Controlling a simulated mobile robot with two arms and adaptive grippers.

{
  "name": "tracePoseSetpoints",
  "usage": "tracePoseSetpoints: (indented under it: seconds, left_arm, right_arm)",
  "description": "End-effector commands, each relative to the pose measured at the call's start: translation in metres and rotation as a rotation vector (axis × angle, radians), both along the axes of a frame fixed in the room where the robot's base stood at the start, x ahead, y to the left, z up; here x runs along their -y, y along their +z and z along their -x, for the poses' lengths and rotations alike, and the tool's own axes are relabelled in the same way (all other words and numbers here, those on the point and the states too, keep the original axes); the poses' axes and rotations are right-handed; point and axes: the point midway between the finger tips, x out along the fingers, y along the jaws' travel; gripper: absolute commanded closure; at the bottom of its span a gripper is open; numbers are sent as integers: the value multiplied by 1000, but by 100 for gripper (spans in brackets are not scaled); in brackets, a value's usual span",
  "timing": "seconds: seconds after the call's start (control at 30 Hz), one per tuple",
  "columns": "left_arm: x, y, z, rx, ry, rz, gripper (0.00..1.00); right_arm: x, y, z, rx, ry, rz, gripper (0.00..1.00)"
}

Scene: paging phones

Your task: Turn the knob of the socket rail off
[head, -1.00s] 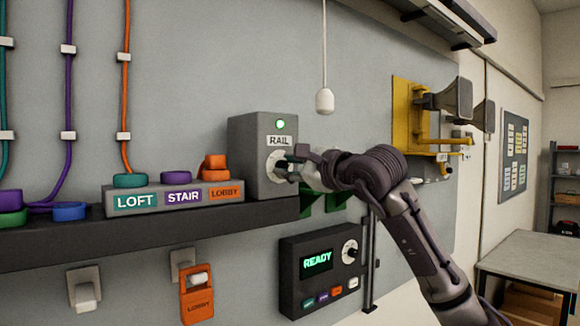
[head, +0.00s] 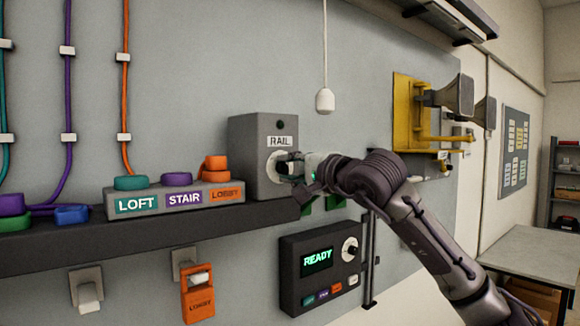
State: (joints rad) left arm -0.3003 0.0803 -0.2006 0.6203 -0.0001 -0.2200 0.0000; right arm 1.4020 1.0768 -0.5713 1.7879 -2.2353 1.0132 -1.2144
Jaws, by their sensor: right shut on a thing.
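The grey RAIL box (head: 255,132) stands at the right end of the dark shelf, against the wall panel. The lamp (head: 280,124) above its RAIL label is dark. Its round pale knob (head: 271,168) is on the front face, partly hidden by my right gripper (head: 287,166). The right gripper is shut on the knob, with its arm reaching in from the lower right. The socket block (head: 152,201) labelled LOFT, STAIR and LOBBY sits on the shelf left of the box. My left gripper is not in view.
A dark panel reading READY (head: 318,262) is mounted below the shelf (head: 130,232). A white pull cord (head: 325,100) hangs right of the box. A yellow bracket (head: 408,120) with horns is farther right.

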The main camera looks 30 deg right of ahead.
Motion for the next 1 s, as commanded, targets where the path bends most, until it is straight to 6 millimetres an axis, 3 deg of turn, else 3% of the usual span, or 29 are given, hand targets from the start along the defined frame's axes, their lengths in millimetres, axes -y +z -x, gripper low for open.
tracePoseSetpoints:
  seconds: [0.5, 1.0]
  left_arm:
    - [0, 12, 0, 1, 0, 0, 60]
    - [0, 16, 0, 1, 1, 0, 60]
  right_arm:
    - [0, -3, -1, 31, 1, 455, 100]
    - [1, -5, -1, 47, 1, 654, 100]
